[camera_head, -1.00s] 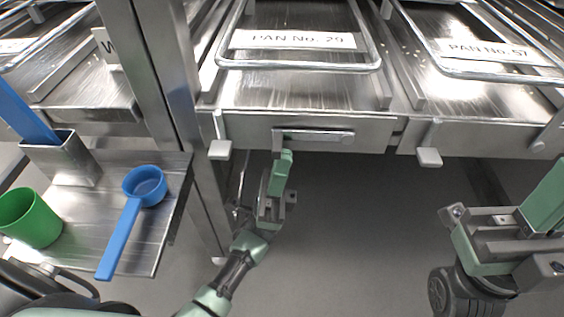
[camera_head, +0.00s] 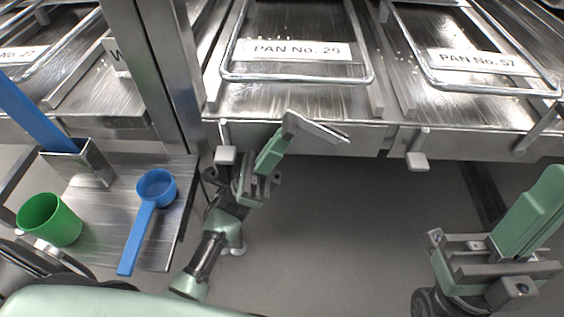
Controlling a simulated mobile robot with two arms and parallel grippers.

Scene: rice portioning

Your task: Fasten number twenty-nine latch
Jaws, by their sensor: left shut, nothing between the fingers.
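Pan No. 29 (camera_head: 293,100) sits on the rack at top centre, with its white label (camera_head: 294,49) facing me. Its latch (camera_head: 318,132) is a grey metal bar on the front edge. The bar slants, with its left end raised and its right end lower. My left gripper (camera_head: 272,151) is shut and empty, with its green fingers pointing up just below the bar's left end. I cannot tell if they touch it. My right gripper (camera_head: 525,225) is at lower right, away from the latch; its jaw opening is unclear.
Pan No. 57 (camera_head: 470,100) is to the right, with its own slanted latch (camera_head: 540,130). A metal post (camera_head: 160,75) stands left of Pan No. 29. A side shelf (camera_head: 105,245) holds a green cup (camera_head: 48,220), a blue scoop (camera_head: 150,205) and a metal holder (camera_head: 85,163).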

